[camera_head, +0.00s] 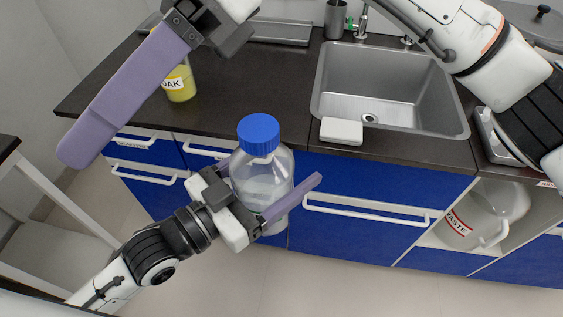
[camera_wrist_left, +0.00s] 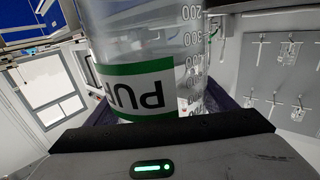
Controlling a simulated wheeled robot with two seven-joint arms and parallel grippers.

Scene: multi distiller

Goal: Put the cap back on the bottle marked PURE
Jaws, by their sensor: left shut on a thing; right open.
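The clear bottle (camera_head: 265,185) is held upright in front of the counter edge, above the floor. My left gripper (camera_head: 270,176) is shut around the bottle's body. My right gripper (camera_head: 125,95) is open at the upper left, apart from the bottle and cap; only one long purple finger shows clearly.
A beaker of yellow liquid (camera_head: 180,84) marked with letters ending in AK stands on the dark counter (camera_head: 225,115), close to my right gripper. A sink (camera_head: 385,90) with a white block (camera_head: 341,131) at its front edge lies right. A WASTE container (camera_head: 480,215) is on the lower shelf.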

